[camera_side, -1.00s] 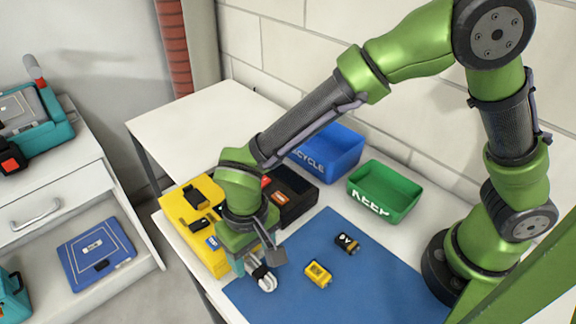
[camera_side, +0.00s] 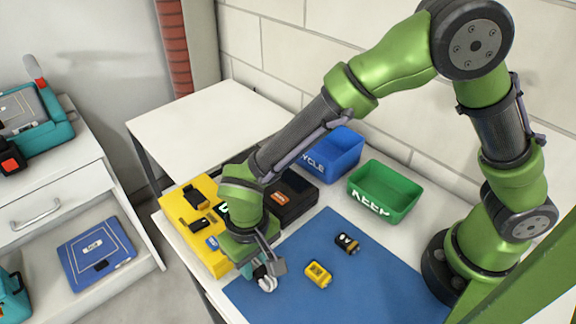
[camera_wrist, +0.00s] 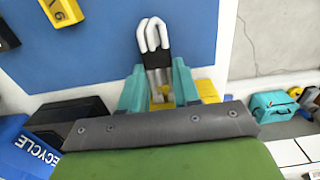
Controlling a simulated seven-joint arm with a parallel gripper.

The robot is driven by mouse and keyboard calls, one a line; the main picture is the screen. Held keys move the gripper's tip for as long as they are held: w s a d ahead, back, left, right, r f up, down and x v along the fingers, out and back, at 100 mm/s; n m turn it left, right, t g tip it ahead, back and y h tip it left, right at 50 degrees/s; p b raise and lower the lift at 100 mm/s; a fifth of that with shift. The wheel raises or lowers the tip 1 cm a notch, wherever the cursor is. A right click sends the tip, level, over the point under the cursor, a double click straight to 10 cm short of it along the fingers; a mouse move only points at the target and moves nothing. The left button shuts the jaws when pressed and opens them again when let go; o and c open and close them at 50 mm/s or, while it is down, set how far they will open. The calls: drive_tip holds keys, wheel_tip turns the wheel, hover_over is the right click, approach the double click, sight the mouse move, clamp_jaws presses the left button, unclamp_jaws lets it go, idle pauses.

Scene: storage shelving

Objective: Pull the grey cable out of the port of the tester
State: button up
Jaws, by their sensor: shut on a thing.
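The grey cable (camera_side: 265,283) shows as a pale looped end at the front left of the blue mat. In the wrist view the looped cable (camera_wrist: 154,35) runs into a dark section between my teal fingers. My gripper (camera_side: 256,270) is shut on the cable, low over the table edge of the mat; it also shows in the wrist view (camera_wrist: 160,90). A yellow unit with black parts on top (camera_side: 198,215), which looks like the tester, lies directly behind and left of my gripper. The port is hidden by my gripper and arm, so I cannot tell whether the plug sits in it.
A yellow block (camera_side: 319,275) and a black one (camera_side: 347,244) lie on the blue mat (camera_side: 385,290). A black box (camera_side: 292,197), a blue RECYCLE bin (camera_side: 338,150) and a green KEEP bin (camera_side: 384,190) stand behind. The mat's front right is clear.

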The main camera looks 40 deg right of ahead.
sight(274, 287)
drive_tip(key=shift+s, duration=1.35)
drive_tip(key=shift+s, duration=0.25)
drive_tip(key=shift+s, duration=0.9)
drive_tip(key=shift+s, duration=0.25)
drive_tip(key=shift+s+f, duration=0.1)
drive_tip(key=shift+f, duration=0.65)
drive_tip(key=o, duration=1.1)
drive_tip(key=shift+r, duration=0.15)
